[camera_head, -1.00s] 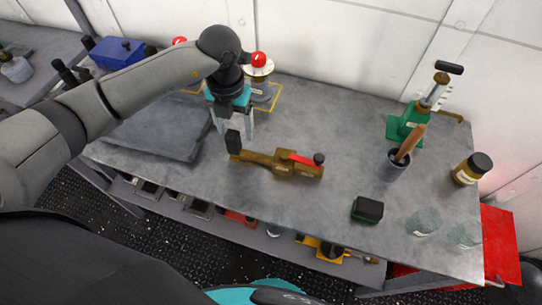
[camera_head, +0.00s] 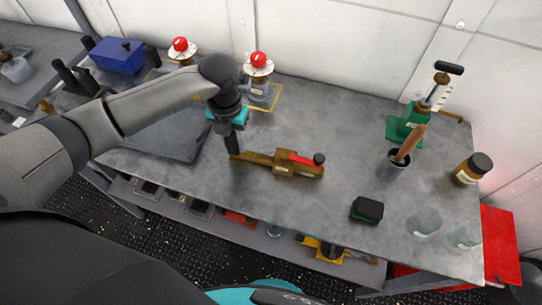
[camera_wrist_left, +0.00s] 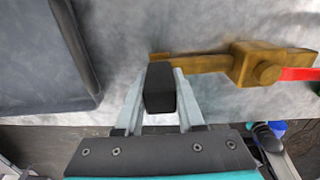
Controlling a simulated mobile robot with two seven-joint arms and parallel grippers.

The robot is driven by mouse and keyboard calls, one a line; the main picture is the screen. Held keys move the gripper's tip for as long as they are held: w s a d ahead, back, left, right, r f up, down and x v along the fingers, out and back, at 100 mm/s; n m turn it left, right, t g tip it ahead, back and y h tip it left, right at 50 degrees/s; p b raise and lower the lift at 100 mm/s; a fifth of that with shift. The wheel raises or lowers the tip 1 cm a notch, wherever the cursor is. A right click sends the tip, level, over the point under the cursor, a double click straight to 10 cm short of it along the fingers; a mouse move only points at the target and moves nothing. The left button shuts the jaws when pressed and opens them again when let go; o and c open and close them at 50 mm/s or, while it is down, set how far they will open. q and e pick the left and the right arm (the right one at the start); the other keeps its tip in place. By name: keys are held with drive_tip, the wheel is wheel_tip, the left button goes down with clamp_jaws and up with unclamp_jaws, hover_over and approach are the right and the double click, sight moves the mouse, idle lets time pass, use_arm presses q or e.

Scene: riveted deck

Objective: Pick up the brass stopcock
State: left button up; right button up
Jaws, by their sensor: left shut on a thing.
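The brass stopcock (camera_head: 284,164) lies on the grey workbench (camera_head: 320,205), with a red lever and a black knob at its right end. An upright black block stands at its left end. My left gripper (camera_head: 233,146) points down there, shut on this block. In the left wrist view, the block (camera_wrist_left: 160,88) sits between the silver fingers, overlapping the left end of the brass body (camera_wrist_left: 250,63). The join between block and brass is hidden. The stopcock seems to rest on the bench. My right gripper is not in view.
A dark flat slab (camera_head: 165,138) lies left of the gripper. Two red-topped stands (camera_head: 259,78) are behind. The front middle is clear.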

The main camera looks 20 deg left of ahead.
use_arm(q)
drive_tip(key=c, duration=0.4)
clamp_jaws()
drive_tip(key=shift+w+r, duration=0.1)
idle(0.3)
